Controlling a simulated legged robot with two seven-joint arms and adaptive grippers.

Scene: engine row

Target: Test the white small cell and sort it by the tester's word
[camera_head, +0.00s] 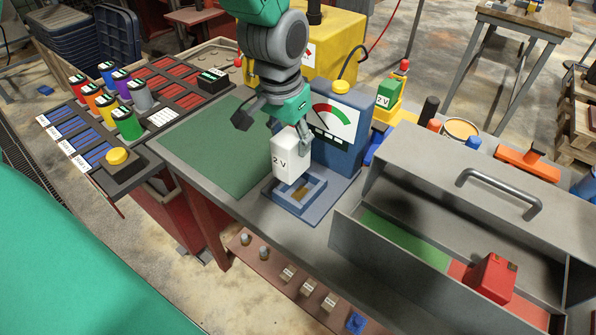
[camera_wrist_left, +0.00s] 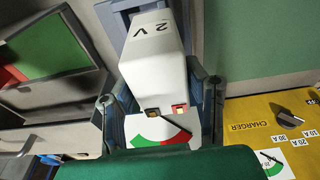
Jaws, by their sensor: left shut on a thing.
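The white small cell (camera_head: 290,160), marked 2 V, is in my left gripper (camera_head: 289,130), with its fingers on either side. The cell is upright just above or at the blue socket (camera_head: 313,205) of the tester; I cannot tell whether it touches. In the left wrist view the cell (camera_wrist_left: 155,60) sits between the fingers, with two terminals at its near end. The blue tester (camera_head: 345,150) has a red and green dial (camera_head: 333,120); its needle is hard to read. The grey sorting box (camera_head: 400,205) has a green compartment (camera_head: 405,240) and a red compartment (camera_head: 525,312). My right gripper is not in view.
A red block (camera_head: 490,277) stands in the box's red compartment. A green 2 V cell (camera_head: 388,94) stands on a yellow stand behind the tester. A green mat (camera_head: 215,147) lies left of the tester, clear. Small parts (camera_head: 287,275) lie on a low front shelf.

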